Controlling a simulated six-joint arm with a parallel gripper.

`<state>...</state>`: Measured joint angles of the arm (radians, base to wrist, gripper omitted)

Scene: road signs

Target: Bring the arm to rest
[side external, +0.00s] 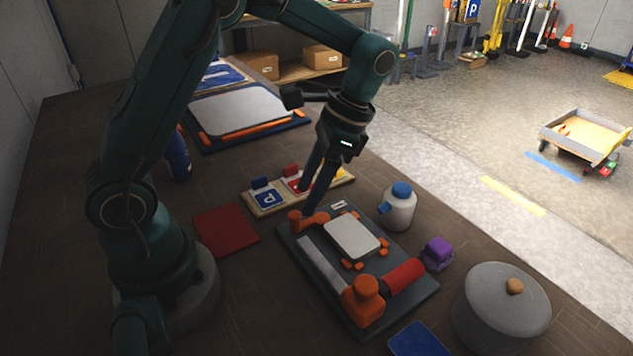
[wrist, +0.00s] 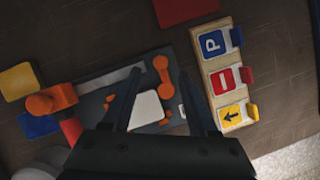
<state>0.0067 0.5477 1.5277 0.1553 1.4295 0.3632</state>
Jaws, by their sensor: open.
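My gripper (side external: 315,185) hangs above the far end of a dark grey board (side external: 315,275), fingers pointing down, open and empty. In the wrist view its two fingers (wrist: 158,92) are spread apart over the board, with a white rounded plate (wrist: 147,108) showing between them. That white plate lies on the board in the side view, with small orange pieces around it. A wooden rack (side external: 262,213) holding blue, red and yellow sign tiles is just behind the fingers in the side view. My arm is bent over the table from the left.
A white bottle with a blue cap (side external: 398,207), a purple block (side external: 437,253) and a grey lidded pot (side external: 500,305) stand right of the board. A red square (side external: 225,231) lies left of it. A blue can (side external: 178,155) and a large panel (side external: 238,110) are behind.

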